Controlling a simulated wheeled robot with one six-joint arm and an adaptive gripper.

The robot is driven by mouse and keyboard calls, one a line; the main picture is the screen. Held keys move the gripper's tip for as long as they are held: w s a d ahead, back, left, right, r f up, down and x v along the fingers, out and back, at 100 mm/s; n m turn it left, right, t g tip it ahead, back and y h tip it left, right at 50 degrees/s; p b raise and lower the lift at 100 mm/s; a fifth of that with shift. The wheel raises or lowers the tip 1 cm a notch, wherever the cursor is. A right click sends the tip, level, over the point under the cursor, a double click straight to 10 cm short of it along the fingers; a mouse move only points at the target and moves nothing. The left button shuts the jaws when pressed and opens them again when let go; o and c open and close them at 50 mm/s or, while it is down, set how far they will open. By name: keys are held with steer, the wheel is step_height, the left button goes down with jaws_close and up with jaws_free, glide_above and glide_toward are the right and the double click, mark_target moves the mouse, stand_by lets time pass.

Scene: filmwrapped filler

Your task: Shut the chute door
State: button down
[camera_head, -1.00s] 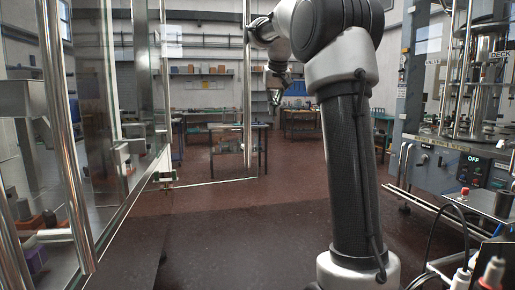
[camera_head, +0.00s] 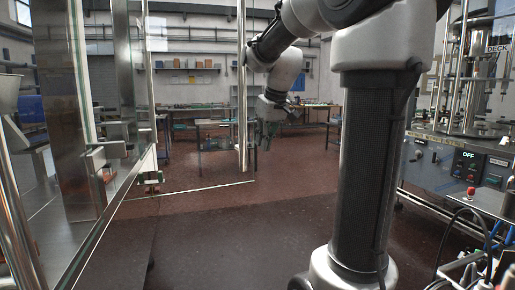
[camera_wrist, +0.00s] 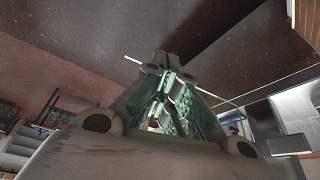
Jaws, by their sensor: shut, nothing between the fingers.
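The chute door appears to be the clear panel standing open from the machine on the left. Its pale bottom edge (camera_head: 200,189) runs just above the floor, and a tall metal bar handle (camera_head: 242,90) stands at its free side. My gripper (camera_head: 268,136) hangs just right of the handle in the head view, pointing down; its gap to the door cannot be judged. In the wrist view my gripper (camera_wrist: 162,62) has its green-padded fingers shut and empty. A thin pale bar, likely the door's bottom edge (camera_wrist: 270,84), passes beyond them.
The machine frame (camera_head: 75,110) with metal posts fills the left. A control cabinet (camera_head: 455,170) with a red button stands at the right, with cables in front. Workbenches (camera_head: 215,135) and shelves are at the back. The dark red floor between is clear.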

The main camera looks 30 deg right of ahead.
steer(key=w+f, duration=0.7)
steer(key=f, duration=0.1)
steer(key=shift+a, duration=0.2)
steer(key=shift+w, duration=0.1)
